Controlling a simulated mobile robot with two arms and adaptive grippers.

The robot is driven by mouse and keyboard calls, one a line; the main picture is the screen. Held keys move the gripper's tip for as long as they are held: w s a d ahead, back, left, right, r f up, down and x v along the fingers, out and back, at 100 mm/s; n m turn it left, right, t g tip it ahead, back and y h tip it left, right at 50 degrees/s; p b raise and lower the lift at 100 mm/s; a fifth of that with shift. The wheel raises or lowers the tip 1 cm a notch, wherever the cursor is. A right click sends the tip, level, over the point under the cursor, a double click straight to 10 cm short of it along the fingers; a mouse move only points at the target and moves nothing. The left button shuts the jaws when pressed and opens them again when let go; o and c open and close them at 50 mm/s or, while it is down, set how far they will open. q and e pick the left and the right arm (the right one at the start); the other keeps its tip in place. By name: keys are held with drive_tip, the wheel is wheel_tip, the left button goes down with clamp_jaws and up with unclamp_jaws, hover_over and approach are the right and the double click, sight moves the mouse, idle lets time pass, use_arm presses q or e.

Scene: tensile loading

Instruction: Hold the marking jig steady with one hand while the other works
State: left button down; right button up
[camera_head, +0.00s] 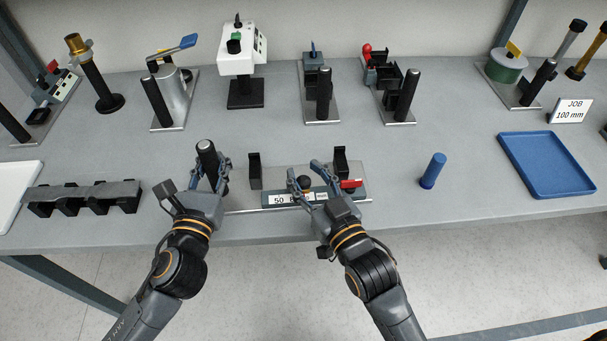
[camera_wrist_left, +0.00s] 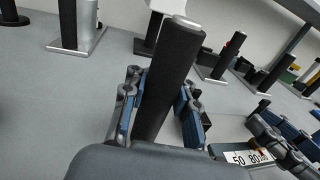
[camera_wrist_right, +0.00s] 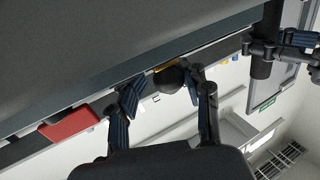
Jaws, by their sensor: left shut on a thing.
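The marking jig (camera_head: 240,199) is a flat metal plate near the table's front edge, with black upright brackets, a scale strip marked "50 80", a round black knob (camera_head: 305,182) and a red tab (camera_head: 351,183). At its left end stands a thick black handle (camera_head: 207,152), also seen in the left wrist view (camera_wrist_left: 169,75). My left gripper (camera_head: 211,163) is shut on this handle, fingers on both sides. My right gripper (camera_head: 305,169) is open above the strip, its fingers spread around the knob. In the right wrist view the knob (camera_wrist_right: 170,80) shows between the fingertips, close to one finger; contact is unclear.
A dark notched rack (camera_head: 85,195) lies left of the jig. A blue cylinder (camera_head: 433,170) and a blue tray (camera_head: 548,165) are to the right. Several fixtures with black handles line the back, near a "JOB 100 mm" sign (camera_head: 571,110). The table's middle strip is clear.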

use_arm(q)
drive_tip(key=shift+a, duration=0.1)
use_arm(e)
drive_tip(key=shift+s, duration=0.1)
drive_tip(key=shift+s+d, duration=0.1)
drive_tip(key=shift+s, duration=0.25)
drive_tip(key=v, duration=1.1)
use_arm(q)
drive_tip(key=c, duration=1)
unclamp_jaws()
use_arm(e)
drive_tip(key=shift+d, duration=0.1)
